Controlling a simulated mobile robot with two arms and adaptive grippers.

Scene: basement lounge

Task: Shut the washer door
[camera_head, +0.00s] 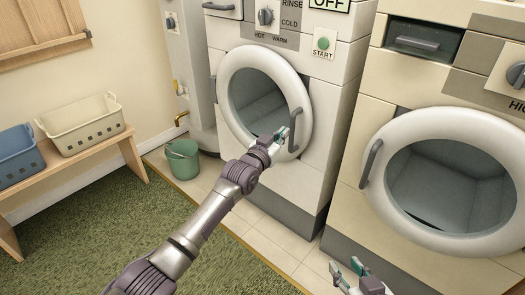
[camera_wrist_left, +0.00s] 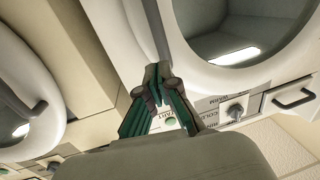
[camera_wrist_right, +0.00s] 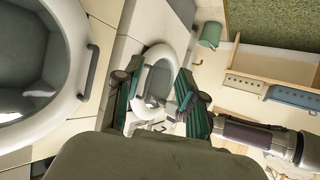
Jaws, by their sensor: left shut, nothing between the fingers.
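The washer (camera_head: 280,60) is the cream machine at the middle of the head view. Its round door (camera_head: 233,68) has a thick white ring, dark glass and a grey bar handle (camera_head: 297,128) on its right side. The door sits close against the front; I cannot tell whether a small gap remains. My left gripper (camera_head: 284,134) is shut and empty at the handle, covering part of it. In the left wrist view, its closed fingers (camera_wrist_left: 158,82) overlap the handle's end; contact is unclear. My right gripper (camera_head: 345,274) is open and empty, low in front of the second machine.
A second machine (camera_head: 375,110) with a round door (camera_head: 395,125) and left-side handle (camera_head: 371,163) stands at right. A green bucket (camera_head: 183,165) is on the tiles left of the washer. A bench (camera_head: 75,158) holds a blue basket (camera_head: 18,158) and a cream basket (camera_head: 80,125).

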